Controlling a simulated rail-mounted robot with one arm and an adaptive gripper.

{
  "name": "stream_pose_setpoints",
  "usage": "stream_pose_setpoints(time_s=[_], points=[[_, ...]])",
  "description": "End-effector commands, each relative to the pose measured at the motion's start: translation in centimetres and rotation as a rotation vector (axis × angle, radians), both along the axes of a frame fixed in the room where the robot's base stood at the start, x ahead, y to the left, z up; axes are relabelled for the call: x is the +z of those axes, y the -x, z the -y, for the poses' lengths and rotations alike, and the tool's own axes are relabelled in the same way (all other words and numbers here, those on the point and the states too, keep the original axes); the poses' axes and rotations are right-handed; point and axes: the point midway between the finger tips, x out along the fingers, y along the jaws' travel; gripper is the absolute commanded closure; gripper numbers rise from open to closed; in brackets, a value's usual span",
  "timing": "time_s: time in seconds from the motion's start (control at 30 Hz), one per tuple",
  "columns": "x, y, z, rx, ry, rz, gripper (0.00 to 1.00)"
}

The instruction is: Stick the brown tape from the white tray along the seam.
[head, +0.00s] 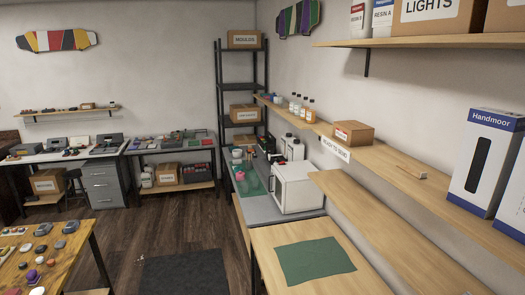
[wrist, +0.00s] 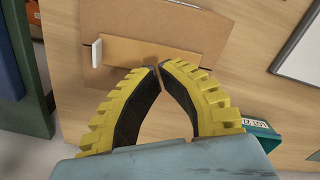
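In the wrist view, my gripper (wrist: 158,68) has yellow ribbed fingers with black inner pads. Its curved fingers come together at the tips, with only a sliver between them. The tips are at the lower edge of a flat brown strip (wrist: 150,50), which may be the tape; I cannot tell whether they touch it. A small white piece (wrist: 97,53) stands at the strip's left end. I cannot make out a white tray or the seam for certain. My gripper is not in the head view.
In the wrist view, a teal labelled bin (wrist: 262,134) is at right, a white-edged panel (wrist: 300,50) at upper right, and dark blue-green panels (wrist: 32,75) at left. In the head view, a green mat (head: 315,262) lies on a wooden bench (head: 270,238) below shelves.

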Motion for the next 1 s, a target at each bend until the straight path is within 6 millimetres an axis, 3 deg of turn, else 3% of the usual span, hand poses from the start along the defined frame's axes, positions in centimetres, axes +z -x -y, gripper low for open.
stream_pose_setpoints(time_s=[1.0], points=[[-0.83,-0.01,-0.01,0.0,0.0,0.0,1.0]])
